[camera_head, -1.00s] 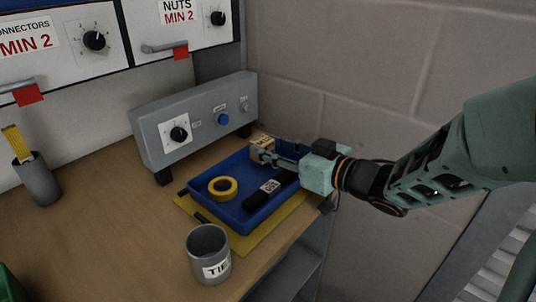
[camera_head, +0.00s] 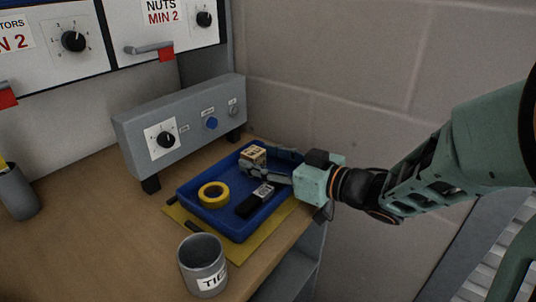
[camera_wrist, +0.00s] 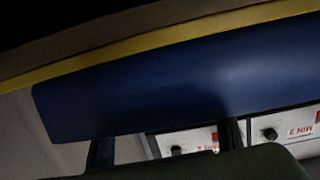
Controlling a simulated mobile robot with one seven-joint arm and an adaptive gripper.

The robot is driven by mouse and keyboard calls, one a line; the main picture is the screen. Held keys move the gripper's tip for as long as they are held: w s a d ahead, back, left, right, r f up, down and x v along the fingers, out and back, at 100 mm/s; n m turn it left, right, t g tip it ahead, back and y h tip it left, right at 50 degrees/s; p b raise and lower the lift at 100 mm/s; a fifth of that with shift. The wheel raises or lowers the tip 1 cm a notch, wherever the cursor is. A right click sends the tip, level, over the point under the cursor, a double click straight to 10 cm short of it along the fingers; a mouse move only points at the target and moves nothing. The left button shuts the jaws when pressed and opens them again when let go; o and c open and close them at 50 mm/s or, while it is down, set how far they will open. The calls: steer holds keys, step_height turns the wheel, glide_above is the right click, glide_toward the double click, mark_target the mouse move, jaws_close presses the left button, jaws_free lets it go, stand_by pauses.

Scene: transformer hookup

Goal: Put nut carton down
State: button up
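The nut carton (camera_head: 253,155), a small tan box with dark markings, is at the far end of the blue tray (camera_head: 188,197) in the head view. My gripper (camera_head: 256,163) reaches in from the right, with its fingers on either side of the carton. It appears shut on the carton. Whether the carton touches the tray floor cannot be told. In the wrist view the tray's blue wall (camera_wrist: 180,85) covers the fingertips and the carton. Only parts of the two fingers show below it.
In the tray lie a yellow tape roll (camera_head: 214,194) and a black item with a white label (camera_head: 255,200). A grey cup (camera_head: 203,265) stands in front. A grey control box (camera_head: 185,130) stands behind the tray. A wall is close on the right.

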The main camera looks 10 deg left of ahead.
steer(key=shift+r, duration=0.1)
steer(key=shift+d+r, duration=0.15)
steer(key=p+v, duration=0.3)
steer(key=v, duration=0.7)
steer(key=shift+d, duration=0.35)
steer(key=shift+s+d, duration=0.35)
steer(key=shift+d, duration=0.1)
steer(key=shift+a+r, duration=0.1)
